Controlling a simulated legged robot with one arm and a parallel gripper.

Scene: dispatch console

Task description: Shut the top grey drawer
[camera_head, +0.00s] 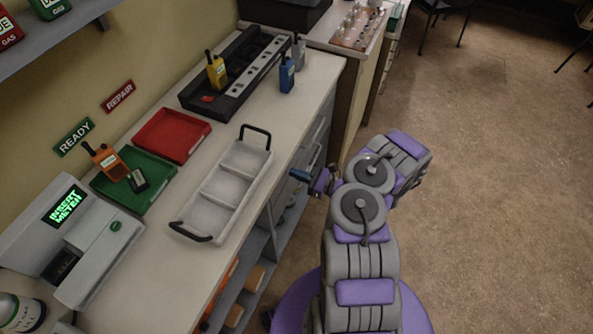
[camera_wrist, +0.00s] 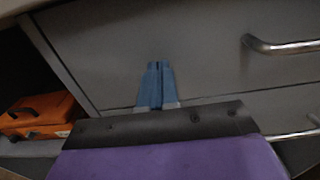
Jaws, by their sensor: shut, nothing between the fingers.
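The top grey drawer (camera_wrist: 110,45) fills most of the wrist view, with a metal bar handle (camera_wrist: 285,46) at the right. I cannot tell whether its front is flush with the cabinet or stands out a little. My gripper (camera_wrist: 155,68) is shut and empty, its blue fingers together before the drawer front, left of the handle and above the drawer's lower edge. Whether the fingertips touch the front is unclear. In the head view my gripper (camera_head: 298,175) points left at the counter's side, where the drawer front is hard to make out.
A lower drawer's handle (camera_wrist: 290,136) shows under the top drawer. An orange case (camera_wrist: 40,115) sits in the open shelf at the left. On the counter (camera_head: 130,245) are a grey tray (camera_head: 188,225), a red tray (camera_head: 160,135) and several radios. Open floor (camera_head: 490,170) lies to the right.

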